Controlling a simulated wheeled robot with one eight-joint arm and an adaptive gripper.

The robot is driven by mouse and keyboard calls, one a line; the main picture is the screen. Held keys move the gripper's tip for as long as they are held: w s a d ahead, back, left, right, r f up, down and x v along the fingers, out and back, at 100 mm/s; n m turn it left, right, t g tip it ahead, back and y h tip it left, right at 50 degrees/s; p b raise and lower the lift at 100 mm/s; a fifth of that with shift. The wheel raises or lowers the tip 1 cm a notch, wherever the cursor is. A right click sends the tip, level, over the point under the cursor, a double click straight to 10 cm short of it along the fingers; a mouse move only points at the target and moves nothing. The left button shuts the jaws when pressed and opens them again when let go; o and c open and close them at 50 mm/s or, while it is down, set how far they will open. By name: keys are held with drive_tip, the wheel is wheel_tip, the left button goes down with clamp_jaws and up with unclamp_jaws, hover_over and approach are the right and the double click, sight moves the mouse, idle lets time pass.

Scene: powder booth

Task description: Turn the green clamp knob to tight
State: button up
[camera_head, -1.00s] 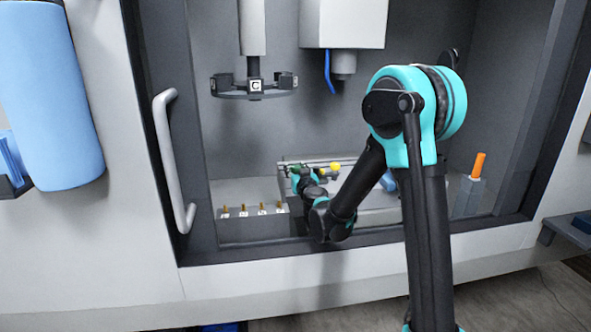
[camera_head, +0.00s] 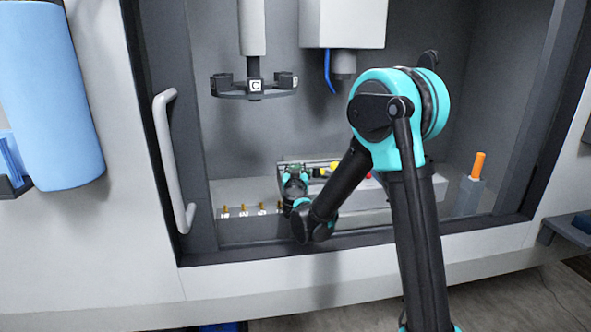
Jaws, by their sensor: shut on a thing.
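The green clamp knob (camera_head: 296,167) is on the fixture at the back of the booth floor. Only a little dark green shows past my gripper. My gripper (camera_head: 295,174) is at the knob, shut on it. The fingertips are small and partly hidden by the wrist, so the contact and the knob's angle are hard to make out. A yellow knob (camera_head: 334,167) sits to the right on the same fixture. A bit of red (camera_head: 368,176) shows further right, beside my arm.
Several numbered brass pegs (camera_head: 245,210) stand in a row left of my wrist. An orange-topped post (camera_head: 478,166) stands at the right. A round rack marked C (camera_head: 254,86) hangs above at the left. The door handle (camera_head: 174,160) borders the opening on the left.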

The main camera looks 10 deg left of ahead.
idle(0.3)
drive_tip(key=o, duration=0.9)
drive_tip(key=shift+o, duration=0.2)
drive_tip(key=shift+s, duration=0.1)
drive_tip(key=s+d, duration=0.1)
drive_tip(key=s, duration=1)
drive_tip(key=shift+s, duration=0.4)
